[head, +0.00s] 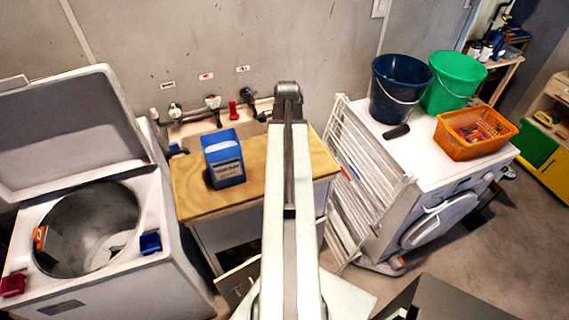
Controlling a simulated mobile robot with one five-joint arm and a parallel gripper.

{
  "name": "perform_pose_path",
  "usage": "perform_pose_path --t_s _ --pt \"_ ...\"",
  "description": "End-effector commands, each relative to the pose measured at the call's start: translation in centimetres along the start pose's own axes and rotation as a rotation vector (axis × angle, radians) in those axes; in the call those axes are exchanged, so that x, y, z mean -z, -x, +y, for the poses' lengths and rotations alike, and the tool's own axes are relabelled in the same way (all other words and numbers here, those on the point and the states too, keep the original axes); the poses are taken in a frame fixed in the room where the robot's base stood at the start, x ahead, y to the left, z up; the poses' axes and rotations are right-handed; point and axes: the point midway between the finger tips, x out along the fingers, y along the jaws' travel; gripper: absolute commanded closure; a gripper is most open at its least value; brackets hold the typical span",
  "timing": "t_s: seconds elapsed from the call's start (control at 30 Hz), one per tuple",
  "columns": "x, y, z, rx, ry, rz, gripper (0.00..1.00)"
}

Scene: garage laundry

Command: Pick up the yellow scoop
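I cannot make out a yellow scoop for certain. A small yellow object (543,118) lies on the wooden shelf unit at the far right, too small to tell what it is. A blue box (224,160) with a pale top and a label stands on the wooden counter (260,150), left of my arm. My arm runs up the middle of the head view and ends in a grey joint at the wall side. No gripper fingers show. The arm hides part of the counter.
An open top-loading washer (165,215) stands left. A drying rack (350,180) leans by a white front-loader (440,180). On that stand a dark blue bucket (398,90), a green bucket (453,82) and an orange basket (470,145).

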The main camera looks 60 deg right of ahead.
Motion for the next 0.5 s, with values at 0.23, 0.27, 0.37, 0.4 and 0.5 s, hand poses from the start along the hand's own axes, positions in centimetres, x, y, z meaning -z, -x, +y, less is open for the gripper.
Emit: perform_pose_path --t_s 0.23,0.27,0.37,0.4,0.5 --pt "-0.04 0.16 -0.01 0.0 0.001 0.0 1.0" --pt "-0.05 0.16 -0.01 0.0 0.001 0.0 1.0" --pt "-0.06 0.16 -0.01 0.0 0.001 0.0 1.0" --pt "-0.06 0.16 -0.02 0.0 0.001 0.0 1.0" --pt "-0.08 0.16 -0.02 0.0 0.002 0.0 1.0"
